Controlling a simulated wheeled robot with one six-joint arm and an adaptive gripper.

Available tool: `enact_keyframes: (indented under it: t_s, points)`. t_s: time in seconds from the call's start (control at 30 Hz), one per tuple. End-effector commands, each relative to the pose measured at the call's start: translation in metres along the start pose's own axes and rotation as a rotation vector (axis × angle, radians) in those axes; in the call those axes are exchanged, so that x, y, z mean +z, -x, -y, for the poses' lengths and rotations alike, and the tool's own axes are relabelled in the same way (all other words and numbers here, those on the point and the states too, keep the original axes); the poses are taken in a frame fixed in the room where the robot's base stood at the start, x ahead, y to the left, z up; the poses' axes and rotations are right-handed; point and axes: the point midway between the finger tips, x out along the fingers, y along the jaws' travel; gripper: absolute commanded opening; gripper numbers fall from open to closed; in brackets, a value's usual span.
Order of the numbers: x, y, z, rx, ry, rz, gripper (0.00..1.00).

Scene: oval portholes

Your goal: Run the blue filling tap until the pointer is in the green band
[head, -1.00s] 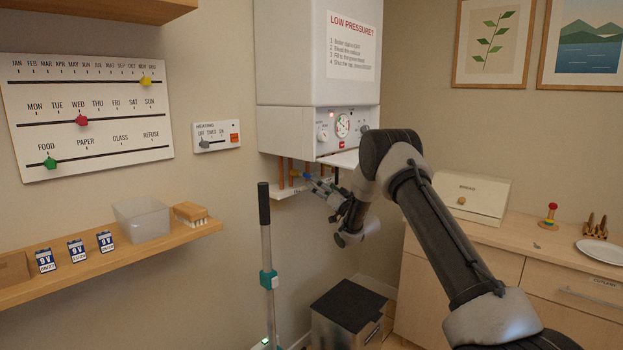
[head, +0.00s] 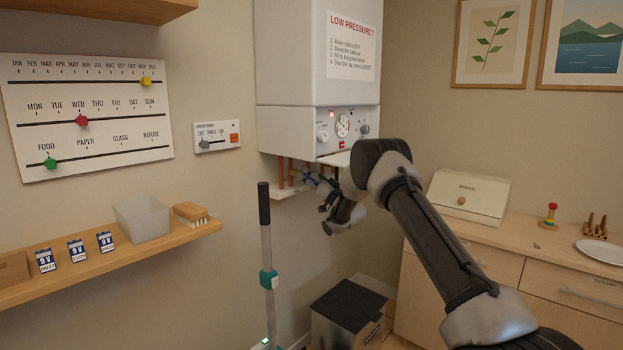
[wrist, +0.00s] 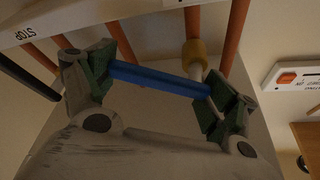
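The blue tap lever (wrist: 160,80) lies across the gap between my two fingers in the wrist view, beside a brass fitting (wrist: 195,54) under the boiler. My gripper (wrist: 163,90) has its green-padded fingers wide apart, one near each end of the lever. Whether the pads press on it I cannot tell. In the head view my gripper (head: 314,184) is at the pipes below the white boiler (head: 318,70), and the lever is hard to make out there. The round gauge (head: 343,125) on the boiler panel shows red and green. Its pointer is too small to read.
Copper pipes (wrist: 232,38) and a white strip marked STOP (wrist: 60,22) are close around my gripper. A pole (head: 267,255) stands in front of the wall at left. A dark-lidded bin (head: 348,305) is below. A cabinet (head: 480,245) is at right.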

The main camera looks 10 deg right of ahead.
Motion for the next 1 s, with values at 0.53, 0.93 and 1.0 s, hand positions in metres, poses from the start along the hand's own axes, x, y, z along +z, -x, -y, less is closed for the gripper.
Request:
enact_keyframes:
  t_s: [0.53, 0.93, 1.0]
  points:
    - [-0.006, -0.002, 0.0, -0.062, 0.152, -0.001, 0.42]
    - [-0.014, -0.005, 0.004, -0.158, 0.385, 0.0, 0.42]
    - [-0.015, -0.006, 0.005, -0.169, 0.411, -0.001, 0.42]
